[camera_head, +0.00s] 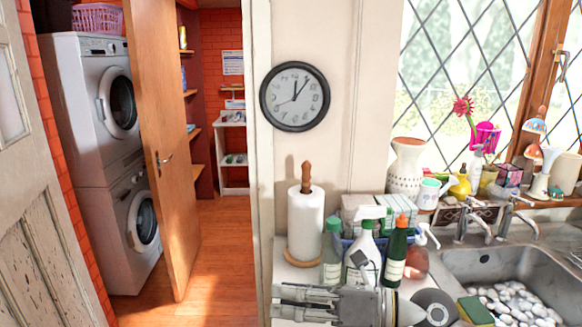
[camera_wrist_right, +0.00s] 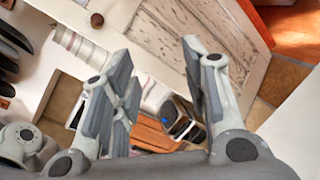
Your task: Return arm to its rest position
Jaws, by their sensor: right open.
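My right gripper (camera_head: 278,302) reaches in from the lower right in the head view, its fingers pointing left. It is in front of the counter with the bottles. In the right wrist view the two grey fingers of my right gripper (camera_wrist_right: 157,58) stand apart with nothing between them. A white worn panelled door (camera_wrist_right: 200,48) shows beyond the fingers. My left gripper is in neither view.
Behind my right gripper stand a paper towel roll (camera_head: 306,222), a white spray bottle (camera_head: 361,262) and a green bottle (camera_head: 395,255). A sink (camera_head: 480,262) with pale pebble-like pieces is at right. An open wooden door (camera_head: 165,120) and stacked washing machines (camera_head: 95,100) are at left.

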